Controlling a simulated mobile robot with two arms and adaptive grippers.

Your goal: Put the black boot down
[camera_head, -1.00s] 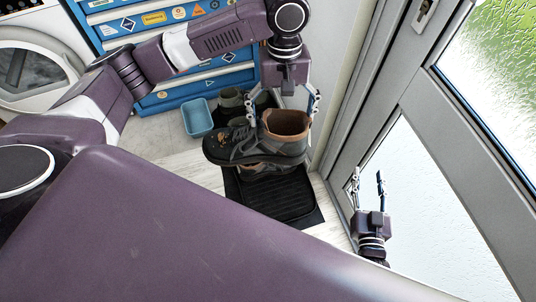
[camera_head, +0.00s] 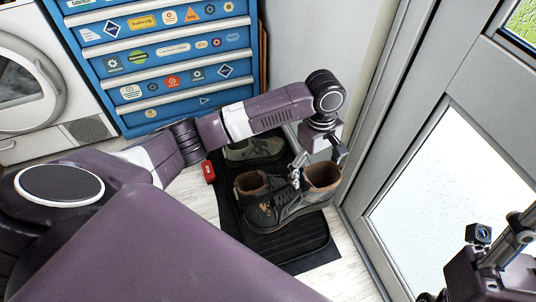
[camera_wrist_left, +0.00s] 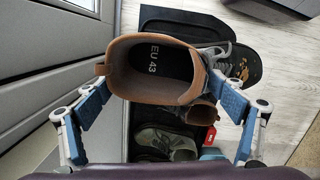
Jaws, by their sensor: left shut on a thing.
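The black boot (camera_head: 290,207), dark with a brown collar, is held by my left gripper (camera_head: 318,172). In the left wrist view, its fingers are on both sides of the boot's collar (camera_wrist_left: 150,97), and "EU 43" shows on the insole. The boot is over the black tray (camera_head: 300,250), toe to the left. I cannot tell whether its sole touches the tray. My right gripper (camera_head: 500,235) is at the lower right, its fingers apart and empty, partly cut off.
Another brown-collared boot (camera_head: 251,183) stands just behind the held one, partly hidden. A grey-green shoe (camera_head: 253,149) is farther back. A red object (camera_head: 208,171) lies left of the mat. The blue tool chest (camera_head: 170,75) is behind; a glazed door (camera_head: 440,190) bounds the right.

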